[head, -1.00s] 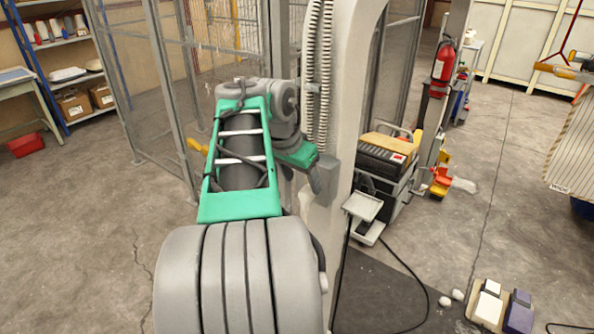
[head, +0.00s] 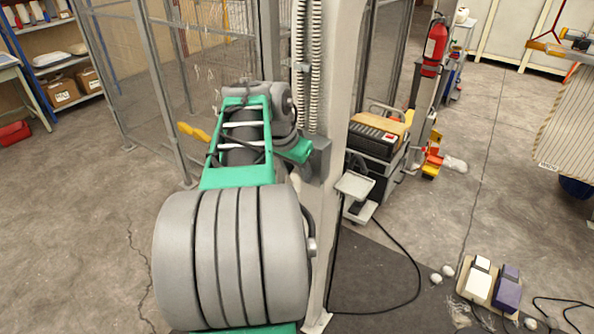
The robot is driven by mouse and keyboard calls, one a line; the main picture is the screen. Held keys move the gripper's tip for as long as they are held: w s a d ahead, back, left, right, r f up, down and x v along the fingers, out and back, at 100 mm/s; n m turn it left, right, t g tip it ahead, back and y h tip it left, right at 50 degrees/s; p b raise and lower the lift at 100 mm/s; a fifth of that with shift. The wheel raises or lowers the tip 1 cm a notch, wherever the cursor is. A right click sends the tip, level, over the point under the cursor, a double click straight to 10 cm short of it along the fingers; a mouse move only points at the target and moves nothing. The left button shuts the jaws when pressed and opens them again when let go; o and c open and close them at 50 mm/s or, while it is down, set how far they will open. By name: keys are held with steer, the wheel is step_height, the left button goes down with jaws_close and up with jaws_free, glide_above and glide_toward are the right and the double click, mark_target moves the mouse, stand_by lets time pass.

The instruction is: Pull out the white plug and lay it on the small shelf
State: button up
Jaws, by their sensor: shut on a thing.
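My gripper (head: 306,170) is beyond my green and grey arm, beside the pale machine column. It is shut, with its fingertips and what they hold largely hidden by the wrist and the grey block (head: 321,160) on the column. I cannot make out the white plug clearly; a small pale patch shows just below the wrist. A small pale shelf (head: 355,186) juts out at the right side of the column, lower than my wrist. Its top looks bare.
A black and wooden-topped unit (head: 375,140) stands behind the shelf. A wire mesh fence (head: 160,80) stands behind my arm. Foot pedals (head: 507,293), white tufts and a black cable lie on the floor at right. Open floor extends left and right.

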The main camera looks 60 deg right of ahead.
jaws_close()
steer(key=shift+a, duration=0.15)
stand_by(0.4)
steer(key=shift+w+a+b, duration=0.2)
steer(key=shift+a+b, duration=0.05)
steer(key=shift+a, duration=0.95)
steer(key=shift+w+a+b, duration=0.2)
steer(key=shift+a+b, duration=0.05)
steer(key=shift+a, duration=0.9)
